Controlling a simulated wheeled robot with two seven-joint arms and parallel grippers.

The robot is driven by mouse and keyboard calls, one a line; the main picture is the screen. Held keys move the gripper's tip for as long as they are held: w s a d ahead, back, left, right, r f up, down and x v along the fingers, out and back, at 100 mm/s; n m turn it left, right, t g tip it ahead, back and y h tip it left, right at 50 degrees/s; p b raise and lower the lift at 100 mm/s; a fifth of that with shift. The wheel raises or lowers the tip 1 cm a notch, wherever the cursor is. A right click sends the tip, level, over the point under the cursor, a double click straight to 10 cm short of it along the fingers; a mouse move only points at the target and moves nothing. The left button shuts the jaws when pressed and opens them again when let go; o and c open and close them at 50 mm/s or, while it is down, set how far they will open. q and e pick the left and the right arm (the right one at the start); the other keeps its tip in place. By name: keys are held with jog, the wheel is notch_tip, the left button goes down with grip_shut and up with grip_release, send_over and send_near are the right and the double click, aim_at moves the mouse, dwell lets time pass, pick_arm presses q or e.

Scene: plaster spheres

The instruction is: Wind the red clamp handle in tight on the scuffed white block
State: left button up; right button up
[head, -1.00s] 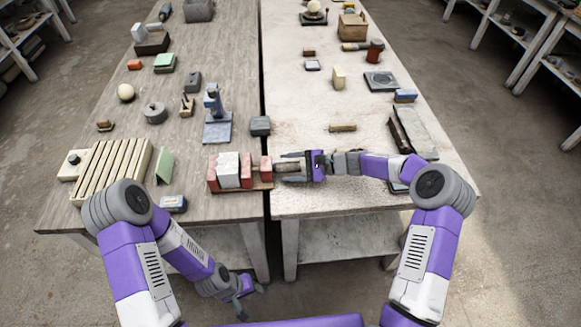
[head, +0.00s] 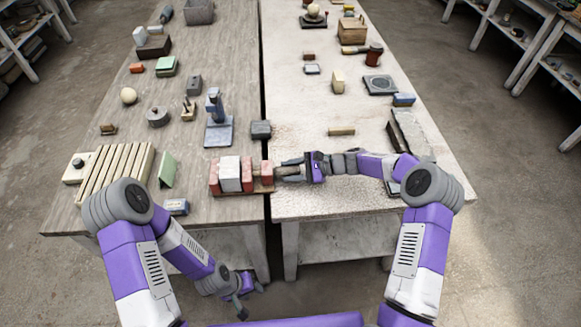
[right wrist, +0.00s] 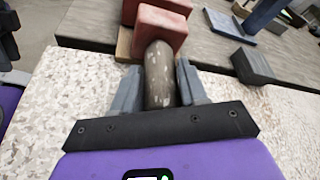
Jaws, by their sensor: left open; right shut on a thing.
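The red clamp (head: 214,178) lies near the front edge of the left table. The white block (head: 230,175) sits between its red jaws; I cannot tell whether a small gap is left. The clamp handle, a worn brown-grey cylinder (right wrist: 159,78), sticks out from the red end block (right wrist: 160,28). My right gripper (head: 290,171) is shut on this handle from the right, with one finger on each side of it in the right wrist view (right wrist: 160,88). My left gripper (head: 243,302) is open and empty, low in front of the tables.
A dark grey block (head: 261,130) and a blue-grey stand (head: 219,134) are behind the clamp. A slatted rack (head: 117,172) and a green wedge (head: 167,170) are to its left. A narrow gap separates the two tables. The right table's front is mostly clear.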

jog(key=shift+r+m+g+p, duration=0.1)
jog(key=shift+m+g+p, duration=0.4)
jog(key=shift+m+p, duration=0.3)
jog(key=shift+m+g+p, duration=0.35)
jog(key=shift+m+g, duration=0.25)
jog(key=shift+m, duration=0.2)
jog(key=o, duration=1)
jog(key=shift+c, duration=0.2)
jog(key=shift+d, duration=0.1)
jog(key=v, duration=0.7)
jog(key=shift+d+r, duration=0.15)
